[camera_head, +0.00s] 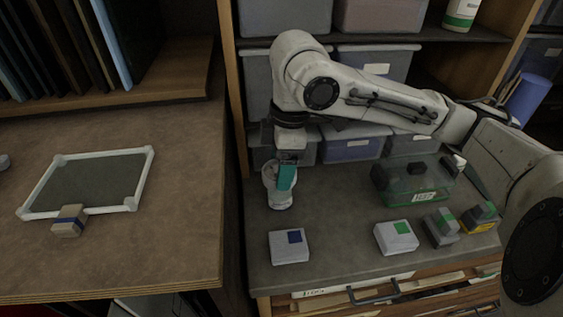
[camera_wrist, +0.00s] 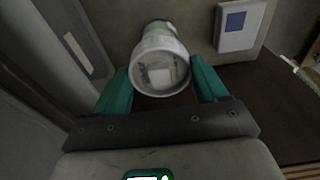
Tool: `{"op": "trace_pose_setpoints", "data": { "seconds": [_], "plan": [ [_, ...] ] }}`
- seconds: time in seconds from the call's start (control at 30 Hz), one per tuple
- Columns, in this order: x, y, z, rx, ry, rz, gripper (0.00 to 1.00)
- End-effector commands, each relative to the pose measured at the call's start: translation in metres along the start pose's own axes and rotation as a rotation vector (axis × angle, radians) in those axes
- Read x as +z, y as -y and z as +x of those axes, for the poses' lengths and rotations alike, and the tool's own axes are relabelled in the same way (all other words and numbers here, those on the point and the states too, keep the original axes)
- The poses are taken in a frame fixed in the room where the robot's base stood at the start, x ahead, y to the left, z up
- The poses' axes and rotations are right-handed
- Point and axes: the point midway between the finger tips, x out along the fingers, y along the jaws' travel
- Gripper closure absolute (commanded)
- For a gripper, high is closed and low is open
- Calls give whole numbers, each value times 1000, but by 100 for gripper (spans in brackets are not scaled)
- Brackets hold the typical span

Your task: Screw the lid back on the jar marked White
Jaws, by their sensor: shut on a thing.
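A white jar (camera_head: 277,193) stands on the grey counter at the left, near the counter's left edge. My gripper (camera_head: 284,175) reaches down over it from above, with its teal fingers at the jar's top. The gripper is shut on this lid, which appears to sit at the jar's mouth. The jar body (camera_wrist: 156,27) shows beyond it. I cannot read a name on the jar, and the thread is hidden.
A white box with a blue square (camera_head: 280,249) lies in front of the jar. Another with a green square (camera_head: 391,240), small blocks (camera_head: 438,232) and a greenish clear container (camera_head: 400,196) stand to the right. Grey bins (camera_head: 358,148) line the back. A framed pane (camera_head: 72,212) lies on the left bench.

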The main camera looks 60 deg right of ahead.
Motion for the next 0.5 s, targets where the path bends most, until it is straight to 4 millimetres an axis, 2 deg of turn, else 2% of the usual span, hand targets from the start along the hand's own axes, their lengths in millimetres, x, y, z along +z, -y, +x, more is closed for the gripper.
{"op": "trace_pose_setpoints", "data": {
  "seconds": [0.5],
  "plan": [
    [1, 0, 6, 0, 0, 0, 55]
  ]
}}
